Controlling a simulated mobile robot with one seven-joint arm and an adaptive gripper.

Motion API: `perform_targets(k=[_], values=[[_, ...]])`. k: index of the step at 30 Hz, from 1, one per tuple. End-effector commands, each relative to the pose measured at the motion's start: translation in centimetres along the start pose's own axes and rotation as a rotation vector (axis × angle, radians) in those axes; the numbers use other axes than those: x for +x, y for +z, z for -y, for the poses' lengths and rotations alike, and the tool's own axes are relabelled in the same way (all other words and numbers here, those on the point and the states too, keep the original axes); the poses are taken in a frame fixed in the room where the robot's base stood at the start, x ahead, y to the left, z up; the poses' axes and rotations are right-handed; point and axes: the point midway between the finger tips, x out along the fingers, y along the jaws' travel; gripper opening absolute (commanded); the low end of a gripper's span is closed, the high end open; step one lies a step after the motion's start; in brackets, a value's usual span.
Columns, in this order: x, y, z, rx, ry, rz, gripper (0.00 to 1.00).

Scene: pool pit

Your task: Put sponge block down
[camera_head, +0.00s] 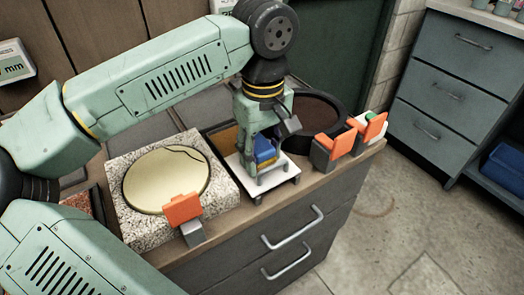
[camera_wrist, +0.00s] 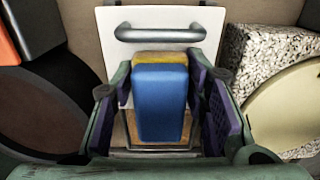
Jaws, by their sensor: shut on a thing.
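The sponge block (camera_head: 265,148) is blue with a yellow layer. My gripper (camera_head: 262,160) points down and is shut on it, with a finger on either side. In the wrist view the block (camera_wrist: 160,100) sits upright between the purple finger pads of my gripper (camera_wrist: 165,105), its yellow layer at the top. The block is over a small white stand (camera_head: 258,182) on short legs. The white stand (camera_wrist: 106,35) with its grey handle also shows in the wrist view. Whether the block's underside touches the stand is hidden.
A speckled stone slab (camera_head: 136,216) with a gold disc (camera_head: 165,182) lies left of the stand. A dark round pan (camera_head: 330,110) is behind right. Orange-and-grey blocks stand at the counter front (camera_head: 183,210) and to the right (camera_head: 333,150). The counter's front edge is close.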

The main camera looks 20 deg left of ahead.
Motion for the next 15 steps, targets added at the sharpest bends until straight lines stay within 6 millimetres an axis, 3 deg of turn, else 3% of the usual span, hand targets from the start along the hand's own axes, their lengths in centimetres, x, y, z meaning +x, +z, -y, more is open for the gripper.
perform_targets(k=[2, 3, 11, 15], values=[[0.44, 0.00, -0.01, 0.000, 0.001, 0.000, 0.00], [0.28, 0.00, -0.01, 0.000, 0.000, 0.000, 0.43], [0.24, 0.00, 0.00, 0.000, 0.000, 0.000, 0.60], [0.23, 0.00, 0.00, 0.000, 0.000, 0.000, 0.61]])
